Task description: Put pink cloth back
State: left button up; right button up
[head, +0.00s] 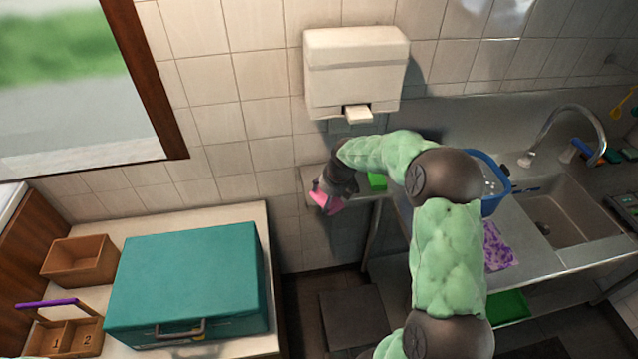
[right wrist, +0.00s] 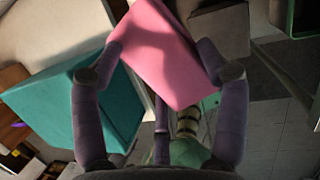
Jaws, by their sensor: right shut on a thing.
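The pink cloth (head: 326,202) hangs from my right gripper (head: 338,188) in front of the tiled wall, below the white dispenser. In the right wrist view the pink cloth (right wrist: 165,62) spreads flat between the two purple-grey fingers of my right gripper (right wrist: 162,48), which is shut on it. A small grey ledge (head: 312,174) sits just behind the gripper. I cannot tell whether the cloth touches it. A green item (head: 377,181) lies on the ledge to the right of the gripper. My left gripper is not in view.
A teal case (head: 190,280) and wooden boxes (head: 80,258) stand on the left counter. A white dispenser (head: 355,70) hangs on the wall. To the right are a blue tub (head: 497,205), a purple patterned cloth (head: 498,247) and the sink (head: 560,215). Floor shows between the counters.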

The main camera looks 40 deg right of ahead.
jog(key=w+d+b, duration=0.1)
jog(key=w+d, duration=0.1)
jog(key=w, duration=0.1)
jog(key=w+d+f+b, duration=0.1)
jog(key=w+d, duration=0.1)
jog(key=w, duration=0.2)
jog(key=w+d+b, duration=0.1)
jog(key=w+d, duration=0.1)
jog(key=w, duration=0.2)
jog(key=shift+w+d+f, duration=0.1)
jog(key=shift+f, duration=0.15)
notch_tip(320, 180, down, 5)
jog(key=shift+f+b, duration=0.1)
jog(key=shift+b, duration=0.45)
jog(key=shift+w+d+f, duration=0.1)
jog(key=shift+w+f, duration=0.05)
jog(key=shift+f, duration=0.05)
jog(key=o, duration=1.1)
jog(key=shift+c, duration=0.2)
